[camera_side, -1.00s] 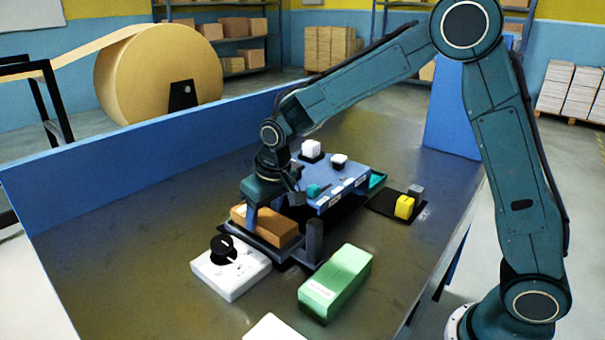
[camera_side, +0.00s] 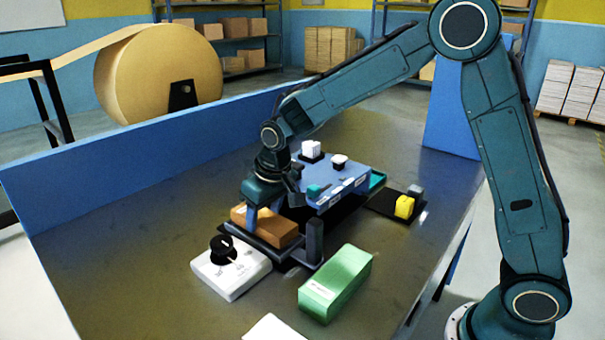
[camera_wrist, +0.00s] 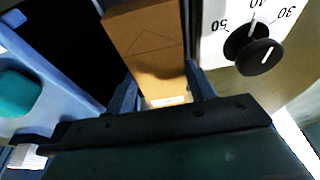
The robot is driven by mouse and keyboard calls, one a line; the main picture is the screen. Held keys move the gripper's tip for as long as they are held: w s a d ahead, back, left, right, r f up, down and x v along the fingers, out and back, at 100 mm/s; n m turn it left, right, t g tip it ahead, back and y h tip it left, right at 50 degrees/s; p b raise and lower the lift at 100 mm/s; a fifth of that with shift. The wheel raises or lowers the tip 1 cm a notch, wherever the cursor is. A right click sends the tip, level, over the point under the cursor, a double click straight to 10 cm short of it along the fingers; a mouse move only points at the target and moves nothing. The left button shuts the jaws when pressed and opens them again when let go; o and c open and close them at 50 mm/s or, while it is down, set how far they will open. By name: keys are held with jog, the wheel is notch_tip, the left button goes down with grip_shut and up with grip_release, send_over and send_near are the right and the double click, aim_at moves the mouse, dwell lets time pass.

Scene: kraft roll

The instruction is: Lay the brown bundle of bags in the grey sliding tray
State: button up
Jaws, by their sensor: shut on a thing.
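The brown bundle (camera_side: 275,228) lies level in the side view, low in the grey sliding tray (camera_side: 291,249) at the front of the blue machine. In the wrist view the brown bundle (camera_wrist: 148,45) runs up from between my fingers. My gripper (camera_side: 262,217) is shut on the bundle, with one finger on each side of it; the fingers also show in the wrist view (camera_wrist: 163,92). The tray floor under the bundle is hidden, so I cannot tell whether the bundle touches it.
A white dial box (camera_side: 230,268) with a black knob stands close to the tray's left. A green block (camera_side: 336,283) lies in front. The blue machine (camera_side: 335,187) with white and teal knobs is behind. A yellow block (camera_side: 404,207) sits on a black mat at right.

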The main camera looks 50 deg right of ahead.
jog(key=o, duration=1.1)
jog(key=shift+r, duration=0.1)
jog(key=v, duration=1.3)
jog(key=shift+s+r, duration=0.15)
jog(key=shift+r, duration=0.1)
jog(key=shift+s+r, duration=0.1)
